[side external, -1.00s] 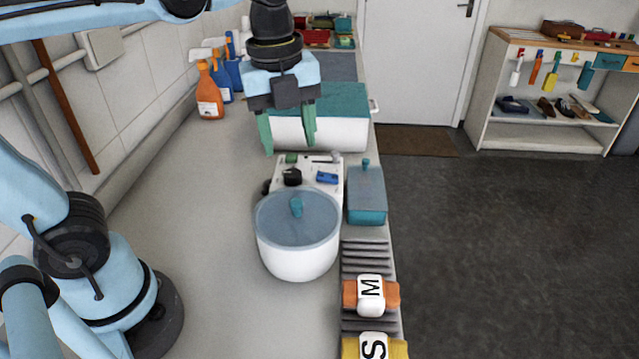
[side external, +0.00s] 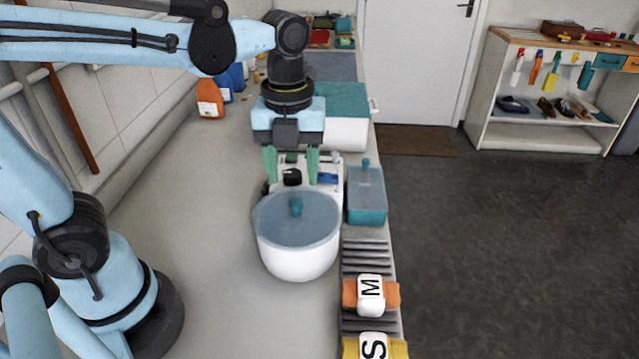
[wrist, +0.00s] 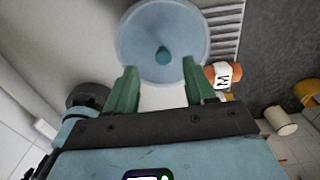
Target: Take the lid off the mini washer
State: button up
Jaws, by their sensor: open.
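The mini washer (side external: 298,262) is a round white tub on the grey counter, with a white control panel with dark knobs behind it. Its translucent blue lid (side external: 272,222) sits on top of the tub, with a small teal knob (side external: 296,207) at its middle. In the wrist view the lid (wrist: 140,38) and knob (wrist: 163,56) show beyond my fingertips. My gripper (side external: 292,182) has green fingers, spread and empty, pointing down over the control panel, behind the lid. In the wrist view the knob lies between the lines of my fingers (wrist: 158,72), apart from them.
A teal lidded box (side external: 367,200) stands right of the washer. A ribbed rack with an orange bundle marked M (side external: 370,294) and a yellow one marked S (side external: 375,347) is at front right. A large white, teal-topped box (side external: 345,132) and spray bottles (side external: 210,98) stand behind. The counter left is clear.

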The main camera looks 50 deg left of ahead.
aim_at(296, 202)
jog(key=f, duration=0.3)
jog(key=shift+d+f, duration=0.25)
jog(key=shift+d, duration=0.1)
jog(key=shift+s+f, duration=0.1)
jog(key=shift+f, duration=0.7)
jog(key=shift+c, duration=0.3)
grip_shut()
